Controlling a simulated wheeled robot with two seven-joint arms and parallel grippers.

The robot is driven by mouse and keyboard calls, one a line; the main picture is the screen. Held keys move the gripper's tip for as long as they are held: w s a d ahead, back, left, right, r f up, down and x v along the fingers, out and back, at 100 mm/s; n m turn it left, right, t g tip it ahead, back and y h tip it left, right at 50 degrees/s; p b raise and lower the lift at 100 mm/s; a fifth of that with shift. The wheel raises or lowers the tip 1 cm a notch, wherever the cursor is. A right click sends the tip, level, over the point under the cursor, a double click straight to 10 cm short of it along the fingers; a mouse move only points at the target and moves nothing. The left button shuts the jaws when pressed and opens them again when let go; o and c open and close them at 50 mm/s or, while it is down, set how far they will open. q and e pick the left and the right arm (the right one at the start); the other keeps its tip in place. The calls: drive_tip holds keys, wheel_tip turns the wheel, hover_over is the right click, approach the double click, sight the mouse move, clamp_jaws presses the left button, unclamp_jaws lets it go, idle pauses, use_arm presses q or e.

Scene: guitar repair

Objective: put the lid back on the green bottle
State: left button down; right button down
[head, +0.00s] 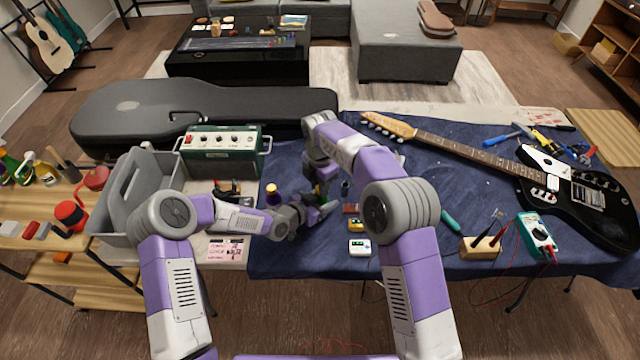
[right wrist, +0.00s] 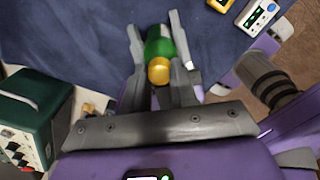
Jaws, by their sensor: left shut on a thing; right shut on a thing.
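The green bottle (right wrist: 159,45) lies between the fingers of my right gripper (right wrist: 153,25) in the right wrist view. Its gold end (right wrist: 158,71), which looks like the lid, points toward the camera. Whether the lid is seated cannot be told. In the head view only a bit of green (head: 320,188) shows by the grippers. My right gripper comes down from above and is shut on the bottle. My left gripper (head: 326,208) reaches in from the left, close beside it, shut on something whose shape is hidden.
Small tuners (head: 359,247) lie to the right. A green amplifier (head: 222,150) and grey tool caddy (head: 130,195) are at left. The guitar (head: 560,190) lies at right. Blue cloth between is partly clear.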

drive_tip(key=shift+m, duration=0.4)
drive_tip(key=c, duration=0.9)
unclamp_jaws()
drive_tip(key=shift+r, duration=0.1)
drive_tip(key=shift+r, duration=2.2)
drive_tip(key=shift+c, duration=0.2)
